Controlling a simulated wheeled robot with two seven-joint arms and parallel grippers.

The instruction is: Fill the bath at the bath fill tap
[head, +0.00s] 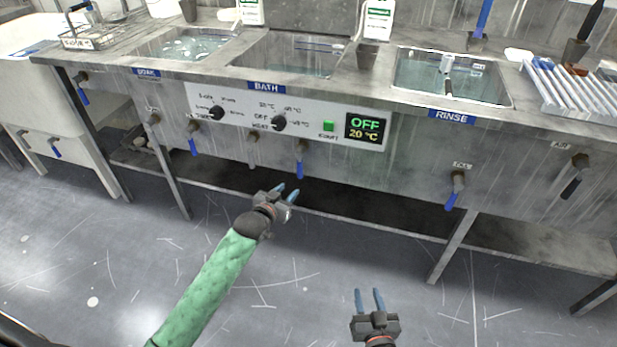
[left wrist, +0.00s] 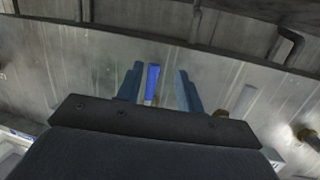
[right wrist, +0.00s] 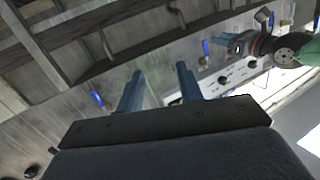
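The bath basin (head: 282,70), labelled BATH, has bluish water low inside. Below its panel hang a blue-lever tap (head: 299,163), a grey-lever tap (head: 252,150) and another blue-lever tap (head: 193,143); I cannot read which is the fill tap. My left gripper (head: 286,191) is open just below and in front of the right-hand blue lever. In the left wrist view that lever (left wrist: 152,83) shows between the fingers, with the grey lever (left wrist: 240,104) to one side. I cannot tell whether the fingers touch it. My right gripper (head: 369,298) is open and empty, low over the floor.
The display (head: 366,130) reads OFF, 20 °C, beside a green button (head: 328,126) and two black knobs. The rinse basin (head: 455,78) and its blue-lever tap (head: 455,192) are to the right. A low shelf (head: 350,215) runs underneath. The floor in front is clear.

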